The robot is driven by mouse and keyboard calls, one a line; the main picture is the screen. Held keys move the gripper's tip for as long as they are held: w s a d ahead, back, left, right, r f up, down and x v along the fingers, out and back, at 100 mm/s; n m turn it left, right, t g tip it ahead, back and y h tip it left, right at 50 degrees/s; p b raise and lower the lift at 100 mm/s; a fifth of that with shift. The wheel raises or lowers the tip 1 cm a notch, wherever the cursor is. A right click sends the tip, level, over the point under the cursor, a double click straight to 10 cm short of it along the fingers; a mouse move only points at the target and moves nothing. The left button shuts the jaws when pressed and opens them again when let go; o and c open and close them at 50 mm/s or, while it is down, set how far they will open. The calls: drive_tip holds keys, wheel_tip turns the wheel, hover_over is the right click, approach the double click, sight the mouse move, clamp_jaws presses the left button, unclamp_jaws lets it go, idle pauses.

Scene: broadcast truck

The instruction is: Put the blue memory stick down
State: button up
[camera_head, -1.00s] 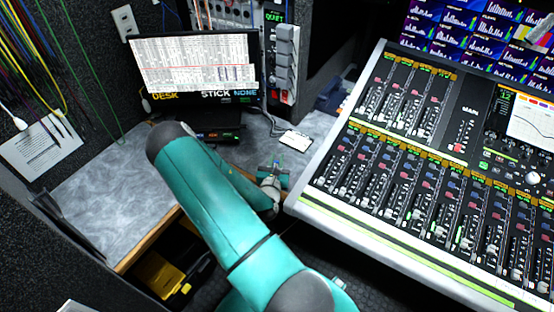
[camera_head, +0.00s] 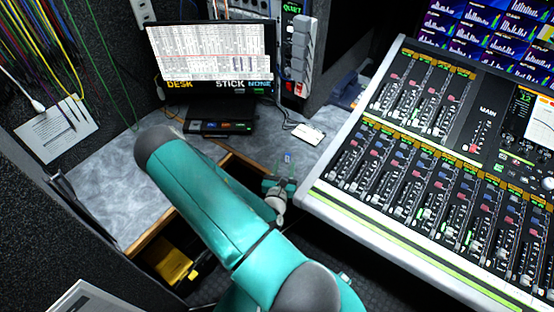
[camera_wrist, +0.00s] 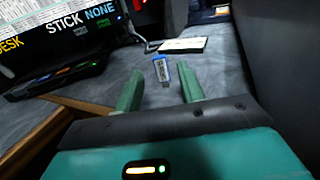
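A small blue and white memory stick (camera_wrist: 161,69) lies on the grey desk (camera_wrist: 225,68), just beyond my fingertips in the wrist view. It also shows as a small blue-white spot in the head view (camera_head: 288,158). My gripper (camera_wrist: 160,88) is open, with one green finger on each side and an empty gap between them. The stick is much narrower than this gap and touches neither finger. In the head view my gripper (camera_head: 279,186) is small, over the desk's front edge, and its fingers are hard to make out.
A white-faced flat device (camera_head: 308,134) with a cable lies behind the stick. A screen reading DESK, STICK, NONE (camera_head: 210,58) stands at the back left, above a black box (camera_head: 220,128). The mixing console (camera_head: 420,160) bounds the right. An opening with a wooden edge (camera_head: 222,165) lies left of my gripper.

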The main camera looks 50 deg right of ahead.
drive_tip(key=w+a+m, duration=0.1)
drive_tip(key=m, duration=0.1)
drive_tip(key=w+m+g+y, duration=0.1)
drive_tip(key=w+m, duration=0.1)
drive_tip(key=w+a+r+m+y, duration=0.1)
drive_tip(key=w+m, duration=0.1)
drive_tip(key=shift+a, duration=0.35)
drive_tip(key=w+a+r+m+y, duration=0.4)
drive_tip(key=w+a+r, duration=0.1)
drive_tip(key=a, duration=0.2)
drive_tip(key=w+a+r+m+y, duration=0.4)
drive_tip(key=w+a+m, duration=0.1)
drive_tip(key=a, duration=0.1)
drive_tip(key=s+a+r+m+y, duration=0.1)
drive_tip(key=a+r+m+y, duration=0.25)
drive_tip(key=a+r, duration=0.7)
drive_tip(key=s+a+r+m+g+y, duration=0.1)
drive_tip(key=s+a+r+m, duration=0.1)
drive_tip(key=s+a+r, duration=0.2)
drive_tip(key=s+a+r+m+y, duration=0.1)
drive_tip(key=s+a+r+m, duration=0.2)
drive_tip(key=s+r, duration=0.8)
drive_tip(key=s+a, duration=0.1)
drive_tip(key=s, duration=0.3)
drive_tip(key=shift+s+a+r+g, duration=0.25)
drive_tip(key=shift+r+g, duration=0.05)
drive_tip(key=shift+g, duration=0.1)
drive_tip(key=shift+d, duration=0.2)
